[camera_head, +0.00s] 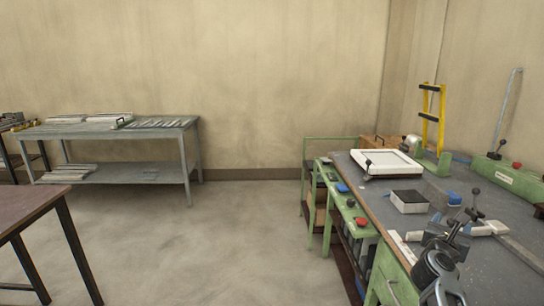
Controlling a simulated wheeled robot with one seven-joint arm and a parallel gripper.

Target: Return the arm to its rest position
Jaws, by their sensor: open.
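A dark and silver jointed form, which looks like the end of my arm, comes in at the lower right over the near part of the grey bench (495,265). My gripper (446,238) appears to be at its far end, open, close to black-knobbed levers (474,192). I see nothing held in it. The fingertips are small and blend with the metal parts behind them, so I cannot tell whether they touch anything.
On the bench are a white tray (385,162), a white block with a dark top (408,202), a yellow frame (441,118) and a green fixture (510,180). A grey table (90,132) stands at the back left, a brown table (32,205) nearer. Open floor (215,240) lies between.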

